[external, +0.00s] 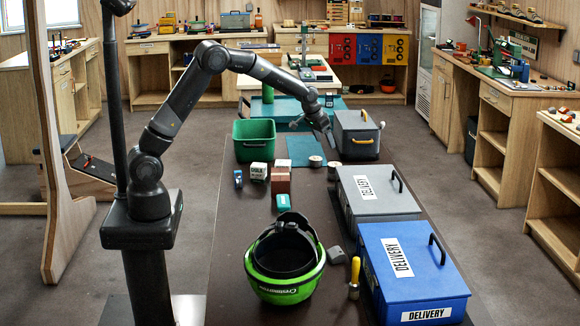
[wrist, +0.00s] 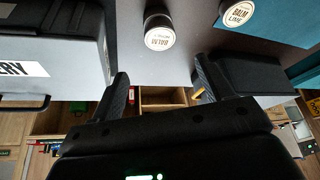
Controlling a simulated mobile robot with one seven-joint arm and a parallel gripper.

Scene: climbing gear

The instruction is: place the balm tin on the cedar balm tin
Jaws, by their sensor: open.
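Two small round tins with pale lids stand apart on the dark table. One tin (external: 334,170) is beside the grey delivery box; it also shows in the wrist view (wrist: 159,30), its label upside down and hard to read. The other tin (external: 315,161) is at the teal mat; in the wrist view its lid (wrist: 238,13) reads balm and lime. I cannot tell for sure that the first is the cedar balm tin. My gripper (external: 326,138) is above the table, just beyond the tins. In the wrist view its fingers (wrist: 160,86) are apart, with nothing between them.
Grey (external: 386,210) and blue (external: 432,285) delivery boxes line the table's right side. A grey toolbox (external: 357,150) is close to my gripper. A green bin (external: 253,152), small boxes (external: 281,186) and a green helmet (external: 285,290) occupy the left and front. The teal mat (external: 300,146) has bare room.

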